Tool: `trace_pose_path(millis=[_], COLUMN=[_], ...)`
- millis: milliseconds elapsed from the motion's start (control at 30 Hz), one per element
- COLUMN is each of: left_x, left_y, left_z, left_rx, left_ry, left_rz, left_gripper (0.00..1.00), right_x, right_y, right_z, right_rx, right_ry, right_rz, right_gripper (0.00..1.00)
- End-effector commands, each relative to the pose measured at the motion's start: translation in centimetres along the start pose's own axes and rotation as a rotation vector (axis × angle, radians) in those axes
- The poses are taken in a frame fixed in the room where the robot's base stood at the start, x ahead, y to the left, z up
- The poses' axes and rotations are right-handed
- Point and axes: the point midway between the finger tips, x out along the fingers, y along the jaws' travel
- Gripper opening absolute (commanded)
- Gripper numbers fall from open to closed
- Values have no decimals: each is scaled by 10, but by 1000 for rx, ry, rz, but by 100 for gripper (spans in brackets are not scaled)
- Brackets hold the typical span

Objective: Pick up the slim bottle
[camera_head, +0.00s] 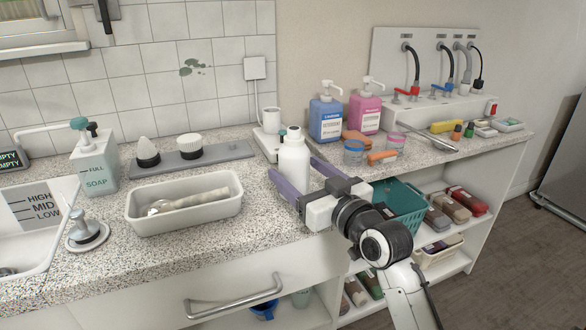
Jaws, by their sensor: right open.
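The bottle appears to stand between the open fingers. I cannot tell whether either finger touches it. The gripper hides part of the counter edge. My left gripper is not in view.
A white tray (140,226) with a scoop lies left of the bottle. A small white device (268,143) stands close behind it. Blue (326,120) and pink (364,112) pump bottles and clear cups stand to the right. A soap dispenser (95,165) is at far left.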

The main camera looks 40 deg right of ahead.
Motion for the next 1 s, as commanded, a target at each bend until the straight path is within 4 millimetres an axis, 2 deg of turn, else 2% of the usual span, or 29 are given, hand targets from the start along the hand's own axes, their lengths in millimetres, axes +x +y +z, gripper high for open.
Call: trace_pose_path(millis=[333, 667, 900, 1000], left_x=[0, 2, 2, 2], left_y=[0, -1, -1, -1], left_z=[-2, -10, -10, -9], left_rx=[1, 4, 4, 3], left_ry=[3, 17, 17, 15], left_rz=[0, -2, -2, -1], left_gripper=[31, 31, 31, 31], right_x=[45, 51, 51, 51], right_y=[-6, -6, -6, -6], right_z=[-2, -1, -1, -3], right_rx=[2, 0, 0, 0], right_ry=[0, 0, -1, 4], right_rz=[0, 0, 0, 0], right_gripper=[71, 69, 29, 15])
